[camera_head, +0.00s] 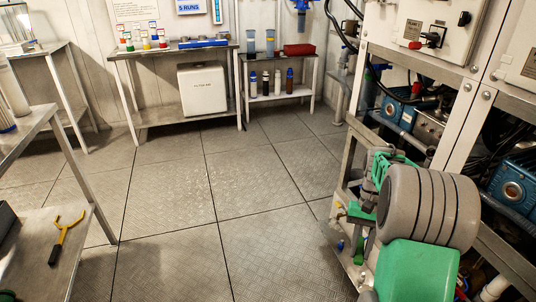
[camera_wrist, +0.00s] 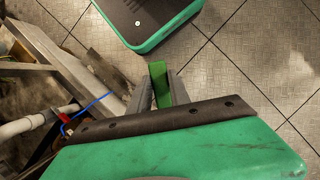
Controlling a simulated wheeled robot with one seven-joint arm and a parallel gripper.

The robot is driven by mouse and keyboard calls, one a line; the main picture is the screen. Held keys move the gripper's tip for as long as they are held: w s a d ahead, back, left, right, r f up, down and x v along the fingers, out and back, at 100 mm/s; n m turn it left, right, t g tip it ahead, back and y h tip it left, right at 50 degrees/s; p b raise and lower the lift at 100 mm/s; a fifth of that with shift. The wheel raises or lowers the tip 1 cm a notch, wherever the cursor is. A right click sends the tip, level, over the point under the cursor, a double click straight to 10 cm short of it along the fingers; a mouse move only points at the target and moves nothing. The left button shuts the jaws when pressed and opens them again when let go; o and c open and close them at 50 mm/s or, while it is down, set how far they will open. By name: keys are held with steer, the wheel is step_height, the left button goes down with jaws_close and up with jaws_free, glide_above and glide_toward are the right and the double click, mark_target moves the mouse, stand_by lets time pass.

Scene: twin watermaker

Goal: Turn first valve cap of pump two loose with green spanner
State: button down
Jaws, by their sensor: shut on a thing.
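In the wrist view my gripper (camera_wrist: 162,82) is shut on the green spanner (camera_wrist: 158,83), a short green bar showing between the two grey fingers. The rest of the spanner is hidden or too short in view to tell its jaw. In the head view my grey and green arm fills the lower right and largely hides the gripper. A blue pump (camera_head: 397,110) with a metal head (camera_head: 430,124) sits in the rack behind the arm, and another blue pump (camera_head: 514,188) is at the right edge. I cannot tell which is pump two, and I cannot make out the first valve cap.
A metal rack (camera_head: 458,88) with pipes and hoses stands at the right, close to the arm. A yellow and black tool (camera_head: 65,240) lies on a left bench (camera_head: 50,265). Benches (camera_head: 160,117) and a white box (camera_head: 203,88) are at the back. The middle floor is clear.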

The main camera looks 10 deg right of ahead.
steer(key=w+a+r+n+h, duration=0.1)
steer(key=w+a+r+n, duration=0.1)
steer(key=w+a+r, duration=0.3)
steer(key=w+a+r+n, duration=0.1)
steer(key=a+r, duration=0.1)
steer(key=a, duration=0.5)
steer(key=w+a+r+n+h, duration=0.1)
steer(key=w+a+r+n, duration=0.1)
steer(key=w+a+r, duration=0.3)
steer(key=s+r+p, duration=0.5)
steer(key=r+p, duration=0.6)
steer(key=p, duration=0.2)
steer(key=s+r+p, duration=0.5)
steer(key=r+p, duration=0.6)
steer(key=p, duration=0.2)
steer(key=shift+s+a, duration=0.25)
steer(key=shift+a, duration=0.15)
